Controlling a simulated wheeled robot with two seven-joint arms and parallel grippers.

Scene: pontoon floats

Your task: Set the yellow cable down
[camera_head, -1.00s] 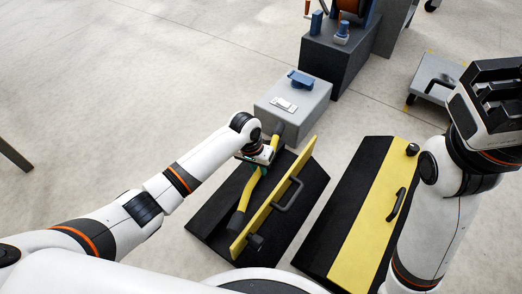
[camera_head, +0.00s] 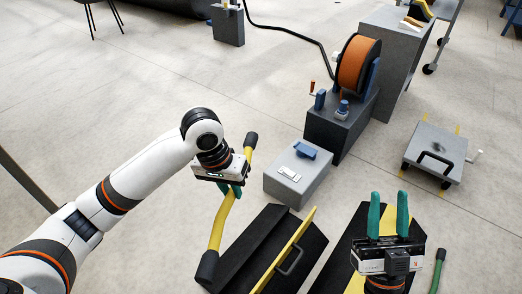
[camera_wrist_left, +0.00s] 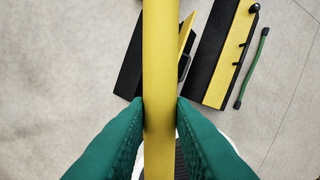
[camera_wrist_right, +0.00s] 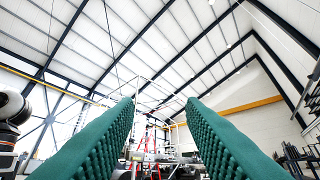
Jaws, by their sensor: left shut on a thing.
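The yellow cable (camera_head: 219,225) has black ends and is held tilted in the air, left of the black ramp with the raised yellow lid. My left gripper (camera_head: 234,189) is shut on it near its middle. In the left wrist view the cable (camera_wrist_left: 159,50) runs between the two green fingers (camera_wrist_left: 160,110), with the floor far below. My right gripper (camera_head: 388,212) points up, open and empty.
The black ramp (camera_head: 240,252) has its yellow lid (camera_head: 290,245) standing up. A second ramp (camera_wrist_left: 212,75) with a yellow strip lies beside it, near a green cable (camera_wrist_left: 254,68). A grey box (camera_head: 297,185), an orange reel (camera_head: 357,64) and a trolley (camera_head: 436,150) stand beyond. The left floor is clear.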

